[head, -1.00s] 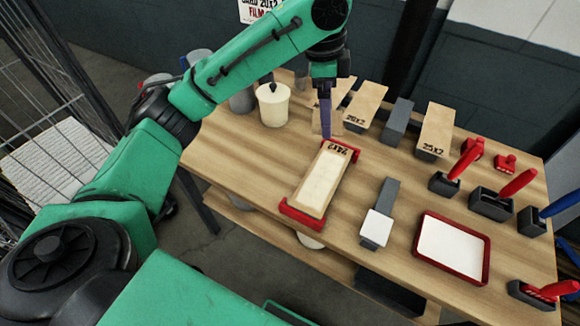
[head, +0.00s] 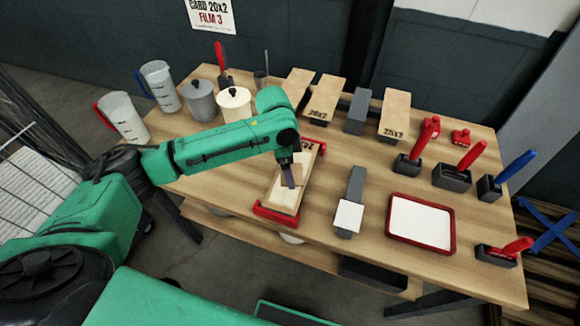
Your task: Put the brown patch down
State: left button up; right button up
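The tray with red ends (head: 277,214) stands on the bench, with a pale board (head: 284,198) lying lengthwise in it. A small brown patch (head: 297,172) shows around the fingertips of my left gripper (head: 289,180), over the middle of the board. The gripper points down. Its fingers are seen edge-on as one narrow dark purple strip, so their gap is hidden. Whether the patch rests on the board or hangs just above it cannot be told. My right gripper is not in view.
A grey block with a white pad (head: 348,217) and a red-rimmed tray (head: 421,223) stand to the right. Boxes (head: 394,114), lidded pots (head: 234,102) and jugs (head: 123,117) line the back and left. Red and blue handled tools (head: 453,176) stand at the right.

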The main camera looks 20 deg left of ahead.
pick_arm(q)
jog(key=shift+f, duration=0.1)
jog(key=o, duration=0.9)
jog(key=shift+o, duration=0.2)
notch_tip(320, 180, up, 12)
jog(key=a+b, duration=0.1)
jog(key=b, duration=0.1)
jog(key=shift+s+a, duration=0.3)
jog(key=shift+a, duration=0.05)
